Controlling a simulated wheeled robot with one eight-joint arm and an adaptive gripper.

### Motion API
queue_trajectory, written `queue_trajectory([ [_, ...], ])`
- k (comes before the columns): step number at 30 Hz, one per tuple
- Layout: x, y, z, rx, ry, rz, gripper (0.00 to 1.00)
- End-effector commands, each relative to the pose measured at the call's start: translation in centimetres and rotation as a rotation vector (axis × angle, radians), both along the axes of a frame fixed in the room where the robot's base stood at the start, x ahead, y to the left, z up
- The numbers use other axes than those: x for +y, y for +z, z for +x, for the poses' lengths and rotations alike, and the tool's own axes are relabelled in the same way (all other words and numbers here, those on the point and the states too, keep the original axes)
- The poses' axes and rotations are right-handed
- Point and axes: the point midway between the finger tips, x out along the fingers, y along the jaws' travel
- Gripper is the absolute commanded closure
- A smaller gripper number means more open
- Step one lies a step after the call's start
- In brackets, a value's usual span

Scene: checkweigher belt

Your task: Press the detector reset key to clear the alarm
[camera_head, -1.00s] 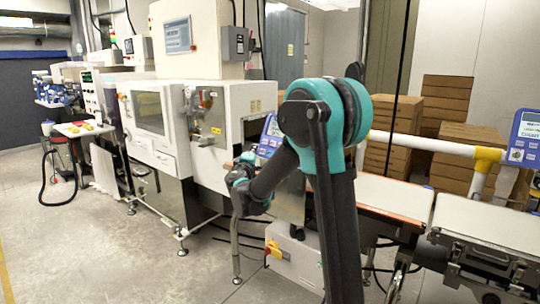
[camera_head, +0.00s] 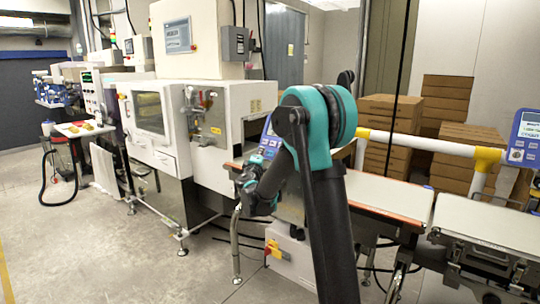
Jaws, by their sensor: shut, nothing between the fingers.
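The blue detector panel (camera_head: 269,140) stands behind my arm, at the left end of the belt by the large white machine. Only part of its face shows; my arm covers the rest. I cannot make out the reset key or any alarm light. My gripper (camera_head: 259,160) is small in the view, at the end of the bent arm, just in front of the panel's lower part. It is shut and empty. Its fingertips are hard to tell apart from the wrist, and I cannot tell whether they touch the panel.
The belt (camera_head: 380,192) runs right from the panel, with a white and yellow rail (camera_head: 430,145) above it. A second blue display (camera_head: 525,138) stands at the far right. Brown boxes (camera_head: 468,150) are stacked behind. A white cabinet (camera_head: 291,252) sits below.

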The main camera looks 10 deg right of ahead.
Motion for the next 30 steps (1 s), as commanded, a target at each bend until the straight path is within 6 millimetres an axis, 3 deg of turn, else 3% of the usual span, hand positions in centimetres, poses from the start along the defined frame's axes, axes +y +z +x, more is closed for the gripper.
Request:
queue_trajectory([
  [9,-1.8,-1.2,1.7,-0.001,-0.002,0.0,1.0],
  [30,-2.0,-1.4,1.9,0.0,-0.001,0.0,1.0],
])
